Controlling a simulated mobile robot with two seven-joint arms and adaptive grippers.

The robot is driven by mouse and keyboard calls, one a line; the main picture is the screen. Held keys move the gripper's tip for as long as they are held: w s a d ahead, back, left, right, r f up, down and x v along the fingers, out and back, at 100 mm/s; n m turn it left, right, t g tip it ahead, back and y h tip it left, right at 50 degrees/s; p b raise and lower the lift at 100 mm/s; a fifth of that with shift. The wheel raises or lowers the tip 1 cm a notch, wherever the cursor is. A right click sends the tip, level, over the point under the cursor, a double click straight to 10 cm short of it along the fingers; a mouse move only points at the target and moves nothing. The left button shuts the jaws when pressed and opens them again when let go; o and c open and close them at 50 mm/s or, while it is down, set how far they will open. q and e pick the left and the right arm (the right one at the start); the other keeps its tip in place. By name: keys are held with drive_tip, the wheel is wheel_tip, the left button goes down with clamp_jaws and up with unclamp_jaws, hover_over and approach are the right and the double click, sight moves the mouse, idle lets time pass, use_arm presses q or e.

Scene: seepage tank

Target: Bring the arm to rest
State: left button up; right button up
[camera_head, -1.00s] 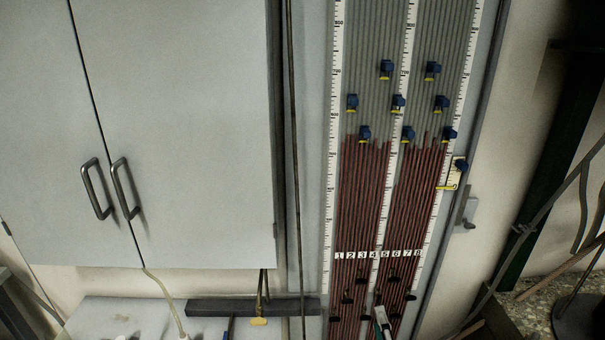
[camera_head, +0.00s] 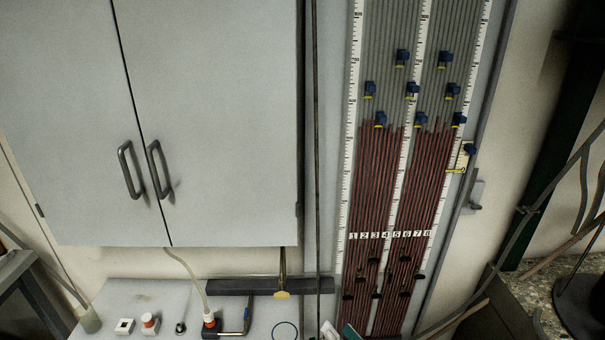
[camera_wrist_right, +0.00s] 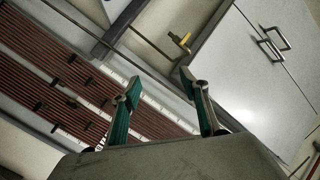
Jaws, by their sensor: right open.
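My right gripper (camera_head: 340,331) shows only by its fingertips at the bottom edge of the head view, in front of the foot of the tube board. In the right wrist view its two teal-padded fingers (camera_wrist_right: 160,88) stand apart with nothing between them. The rest of my right arm is out of the head view. My left gripper is in neither view.
The tube board (camera_head: 345,215) with red-filled tubes and blue-yellow clips stands behind the gripper. A grey two-door cabinet (camera_head: 230,110) hangs left. Below it, a bench top (camera_head: 120,295) holds small fittings, including a red-and-black one (camera_head: 210,325). Dark pipes (camera_head: 540,205) run at right.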

drive_tip(key=s+d+f+n+g+h, duration=0.1)
drive_tip(key=s+d+n+g+h, duration=0.5)
drive_tip(key=d, duration=0.8)
drive_tip(key=s+d+n+g+h, duration=0.1)
drive_tip(key=s+d+n+h, duration=0.2)
drive_tip(key=s+d+h, duration=0.65)
use_arm(q)
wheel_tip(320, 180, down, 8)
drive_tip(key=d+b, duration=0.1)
drive_tip(key=b, duration=0.7)
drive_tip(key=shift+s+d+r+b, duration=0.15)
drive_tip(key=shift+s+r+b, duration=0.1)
drive_tip(key=shift+b, duration=0.05)
use_arm(e)
drive_tip(key=a+f+m+t+y, duration=0.1)
drive_tip(key=a+f+y, duration=0.4)
drive_tip(key=f, duration=0.7)
drive_tip(key=a+f+m+t+y, duration=0.1)
drive_tip(key=a+f+y, duration=0.4)
drive_tip(key=f, duration=0.7)
drive_tip(key=shift+a+m+t, duration=0.4)
drive_tip(key=shift+a+t, duration=0.1)
drive_tip(key=shift+a, duration=0.65)
